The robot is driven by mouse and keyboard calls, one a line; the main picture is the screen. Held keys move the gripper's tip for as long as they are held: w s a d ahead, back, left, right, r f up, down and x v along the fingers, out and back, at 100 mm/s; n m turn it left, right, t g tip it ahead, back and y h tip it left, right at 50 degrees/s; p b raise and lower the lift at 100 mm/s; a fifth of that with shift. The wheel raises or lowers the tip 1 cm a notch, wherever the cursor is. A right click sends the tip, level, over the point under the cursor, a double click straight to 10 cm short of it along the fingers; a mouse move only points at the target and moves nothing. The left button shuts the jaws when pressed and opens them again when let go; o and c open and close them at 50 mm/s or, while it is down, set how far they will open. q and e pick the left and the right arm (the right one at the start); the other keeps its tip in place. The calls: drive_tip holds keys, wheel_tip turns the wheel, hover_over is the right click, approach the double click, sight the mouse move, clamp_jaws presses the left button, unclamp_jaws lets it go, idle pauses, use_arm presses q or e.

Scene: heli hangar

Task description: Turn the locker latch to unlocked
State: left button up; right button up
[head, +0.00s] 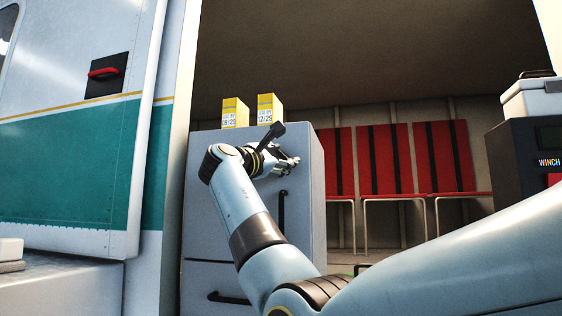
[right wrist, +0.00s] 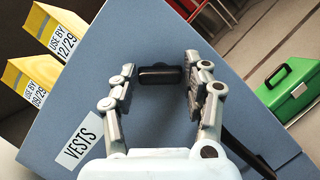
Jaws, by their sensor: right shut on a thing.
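The blue-grey locker (head: 222,285) stands in the middle of the head view. Its front, with a VESTS label, fills much of the right wrist view (right wrist: 100,105). The black latch (right wrist: 160,75) shows between my right gripper's fingers in the wrist view, with its bar running across from finger to finger. My right gripper (head: 287,162) is at the upper part of the locker front and is shut on the latch. In the head view the gripper hides the latch. My left gripper is out of view.
Two yellow boxes (head: 235,112) (head: 269,107) stand on the locker. A black door handle (head: 282,212) is below the gripper. Red seats (head: 392,160) line the back wall. A green case (right wrist: 288,88) sits on the floor. A white-and-teal helicopter door (head: 70,170) is at left.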

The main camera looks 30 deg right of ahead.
drive_tip(key=m+g, duration=0.1)
drive_tip(key=m, duration=0.3)
drive_tip(key=shift+r+g+y+p, duration=0.1)
drive_tip(key=shift+g+y+p, duration=0.2)
drive_tip(key=shift+g, duration=0.1)
drive_tip(key=m+g+y+p, duration=0.1)
drive_tip(key=m, duration=0.4)
drive_tip(key=shift+m+p, duration=0.3)
drive_tip(key=o, duration=1)
drive_tip(key=shift+a, duration=0.1)
drive_tip(key=v, duration=1.1)
drive_tip(key=shift+s+a+r, duration=0.1)
drive_tip(key=shift+a+r, duration=0.15)
drive_tip(key=shift+a, duration=0.2)
